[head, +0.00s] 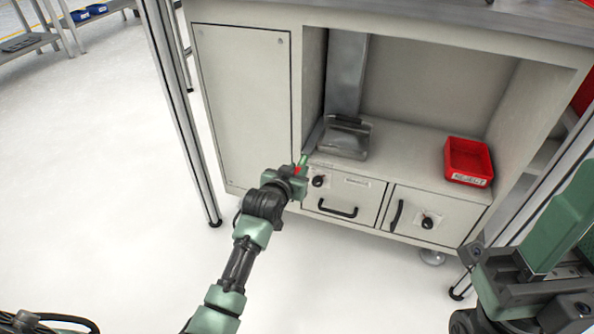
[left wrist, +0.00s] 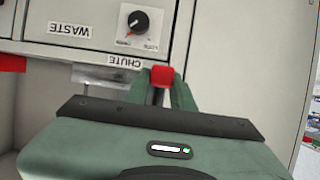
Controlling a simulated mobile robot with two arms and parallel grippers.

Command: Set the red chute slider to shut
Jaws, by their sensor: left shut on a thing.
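The red chute slider (left wrist: 162,76) is a small red block between the fingers of my left gripper (left wrist: 161,85) in the left wrist view, close to the label CHUTE, which reads upside down. In the head view my left gripper (head: 302,163) is at the cabinet's front, left of the upper knob, with a bit of the red slider (head: 298,170) showing. The gripper is shut on the slider and hides much of it. A clear or metallic strip (left wrist: 100,77) lies beside the slider. The grey metal chute (head: 347,75) comes down inside the cabinet to a tray (head: 345,138).
The cabinet has a black knob (head: 319,181), a drawer with a black handle (head: 338,209) and a small door with a handle and knob (head: 427,222). A red REJECT bin (head: 468,160) stands on its shelf. Parts of my right arm fill the lower right.

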